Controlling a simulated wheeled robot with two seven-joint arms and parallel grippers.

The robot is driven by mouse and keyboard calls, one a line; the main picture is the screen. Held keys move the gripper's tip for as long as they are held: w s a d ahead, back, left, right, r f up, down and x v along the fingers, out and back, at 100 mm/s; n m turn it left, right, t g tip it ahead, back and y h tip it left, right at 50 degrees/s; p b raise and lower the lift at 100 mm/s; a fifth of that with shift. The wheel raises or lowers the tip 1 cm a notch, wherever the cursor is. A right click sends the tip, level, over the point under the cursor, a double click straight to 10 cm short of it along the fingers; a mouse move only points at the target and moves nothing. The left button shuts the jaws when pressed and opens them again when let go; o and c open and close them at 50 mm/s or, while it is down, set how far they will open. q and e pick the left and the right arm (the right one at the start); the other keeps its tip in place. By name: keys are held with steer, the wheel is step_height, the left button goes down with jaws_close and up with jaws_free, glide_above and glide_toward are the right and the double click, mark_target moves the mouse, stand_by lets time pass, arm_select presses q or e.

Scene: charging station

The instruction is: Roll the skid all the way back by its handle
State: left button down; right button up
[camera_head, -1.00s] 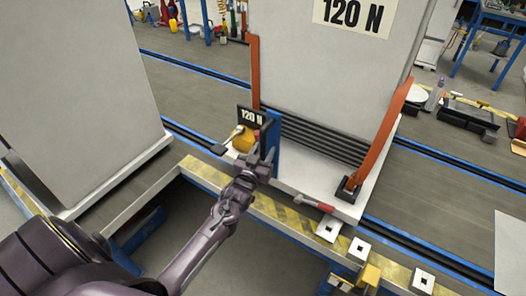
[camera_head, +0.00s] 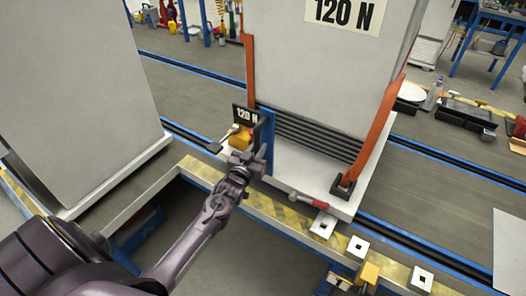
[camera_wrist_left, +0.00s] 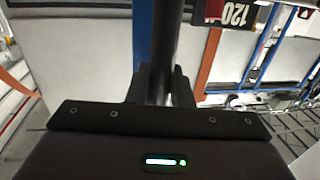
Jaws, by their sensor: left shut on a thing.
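The skid (camera_head: 310,75) is a tall pale grey block with a "120 N" label, on a white base with orange corner straps. A blue post (camera_head: 268,145) stands at its near left corner, with a dark handle (camera_head: 259,130) beside it. My left gripper (camera_head: 249,157) is shut on the handle; in the left wrist view the fingers (camera_wrist_left: 160,82) close around the dark upright bar (camera_wrist_left: 164,45). The fingers partly hide the handle's lower part. My right gripper is not in view.
Another big grey block (camera_head: 75,90) stands at the left, with a gap between it and the skid. A yellow-black striped edge (camera_head: 285,218) runs along the near side, with a red-handled lever (camera_head: 308,200) by the base. Blue rails (camera_head: 200,68) run behind. Workshop clutter lies beyond.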

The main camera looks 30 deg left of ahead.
arm_select(q)
steer(key=a+b, duration=0.1)
steer(key=a, duration=1)
steer(key=shift+w+r+y, duration=0.15)
steer(key=shift+r+y, duration=0.05)
steer(key=shift+y, duration=0.1)
steer(key=c, duration=1.3)
jaws_free()
steer(key=shift+a+f, duration=0.1)
steer(key=shift+a, duration=0.15)
steer(key=shift+c, duration=0.2)
steer(key=shift+d, duration=0.1)
steer(key=shift+d, duration=0.15)
steer(key=s+d, duration=0.1)
steer(key=s, duration=0.6)
steer(key=shift+s, duration=0.4)
